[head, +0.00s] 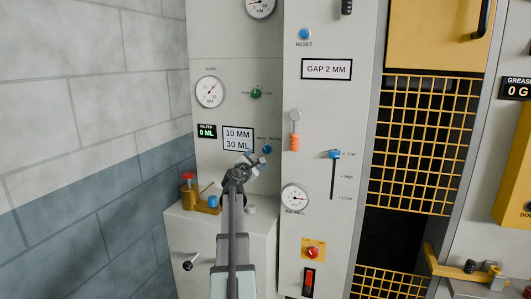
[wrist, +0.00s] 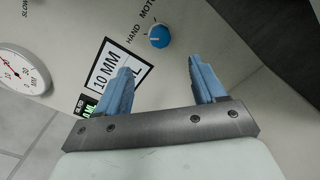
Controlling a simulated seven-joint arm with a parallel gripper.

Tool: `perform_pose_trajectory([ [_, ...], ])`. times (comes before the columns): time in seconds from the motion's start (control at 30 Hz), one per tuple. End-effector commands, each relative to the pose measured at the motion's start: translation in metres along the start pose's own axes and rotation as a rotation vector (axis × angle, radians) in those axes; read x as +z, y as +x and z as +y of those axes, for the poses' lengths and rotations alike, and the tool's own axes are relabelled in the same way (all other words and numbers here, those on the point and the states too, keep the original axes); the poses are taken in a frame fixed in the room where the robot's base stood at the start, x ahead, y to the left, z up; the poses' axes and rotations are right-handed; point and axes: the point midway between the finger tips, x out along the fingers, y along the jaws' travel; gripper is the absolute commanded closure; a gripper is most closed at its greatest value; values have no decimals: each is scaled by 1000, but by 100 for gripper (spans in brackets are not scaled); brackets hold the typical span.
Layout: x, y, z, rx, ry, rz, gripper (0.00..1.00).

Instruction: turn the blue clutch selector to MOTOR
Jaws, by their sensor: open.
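The blue clutch selector (wrist: 159,37) is a round knob on the pale panel, with the labels HAND and MOTOR beside it. In the wrist view it sits ahead of the gap between my fingers, near the top of the picture. A small light mark shows on it, but which label it points to is too small to tell surely. In the head view the selector (head: 267,149) shows just beyond my gripper. My gripper (wrist: 160,66) is open and empty, with its two blue fingers apart from the knob. In the head view my gripper (head: 258,160) is close to the panel, just below-left of the knob.
A white sign reading 10 MM 30 ML (head: 237,139) is left of the selector. A round gauge (head: 210,92) and a green knob (head: 256,93) are above. Below left, a ledge (head: 183,218) carries a brass fixture with a red top (head: 187,190).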

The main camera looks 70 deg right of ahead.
Motion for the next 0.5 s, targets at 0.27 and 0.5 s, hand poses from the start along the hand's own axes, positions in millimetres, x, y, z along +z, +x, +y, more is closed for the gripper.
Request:
perform_pose_trajectory([
  [0.27, -2, 32, 1, -1, 2, 2, 31],
  [0.5, -1, 74, 1, -1, 3, 1, 31],
])
